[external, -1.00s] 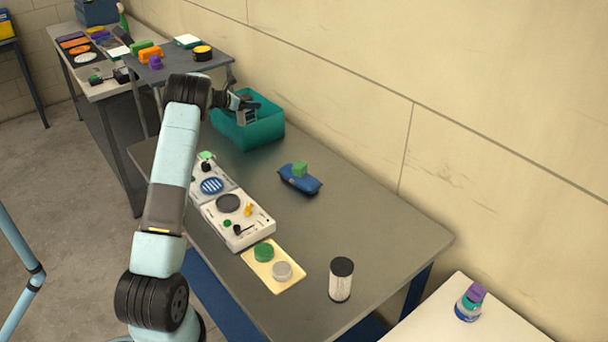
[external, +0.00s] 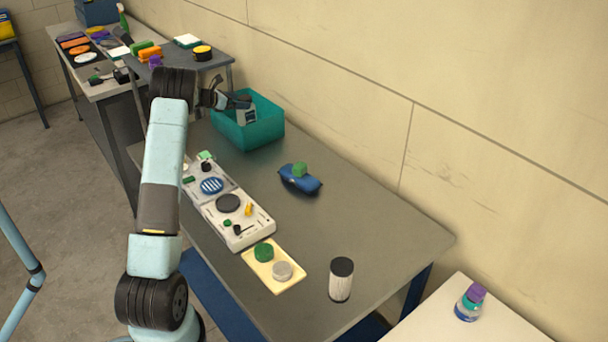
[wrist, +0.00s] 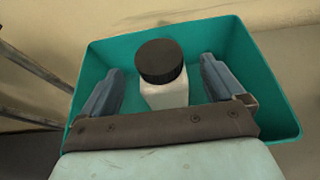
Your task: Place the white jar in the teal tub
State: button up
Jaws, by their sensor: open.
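The white jar (wrist: 164,94), with a dark ribbed lid, is inside the teal tub (wrist: 262,85) in the wrist view. My gripper (wrist: 162,68) is open, with one finger on each side of the jar and a visible gap to both. The jar's lower part is hidden behind my gripper's body, so I cannot see its base. In the external view the teal tub (external: 262,134) stands at the far end of the grey table against the wall, and my gripper (external: 245,109) reaches over its near-left rim.
A control panel (external: 238,222), a cream tray with two discs (external: 268,273) and a black-lidded white canister (external: 341,280) stand nearer. A smaller raised table (external: 196,68) with several items is beside the tub.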

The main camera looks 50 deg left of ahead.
jog(key=v, duration=0.6)
jog(key=shift+s, duration=0.15)
jog(key=shift+r, duration=0.15)
jog(key=s+d+r+m+g+h, duration=0.15)
jog(key=d+r+m, duration=0.35)
jog(key=d, duration=0.9)
jog(key=d+r+m+g+h, duration=0.2)
jog(key=d+r+m, duration=0.35)
jog(key=d, duration=0.75)
jog(key=s+d+r+m+g+h, duration=0.15)
jog(key=d+r+m, duration=0.3)
jog(key=d, duration=0.95)
jog(key=s+d+m+g, duration=0.2)
jog(key=s+d+m, duration=0.4)
jog(key=d, duration=0.3)
jog(key=s+d+f+m+y, duration=0.1)
jog(key=s+d+m, duration=0.3)
jog(key=s, duration=0.3)
jog(key=s+d+f+m+y, duration=0.1)
jog(key=s+d+m+y, duration=0.1)
jog(key=s+d+m, duration=0.2)
jog(key=s+d+f+m+g+y, duration=0.1)
jog(key=s+d+m, duration=0.4)
jog(key=s, duration=0.7)
jog(key=shift+m+y, duration=0.5)
jog(key=shift+m, duration=0.5)
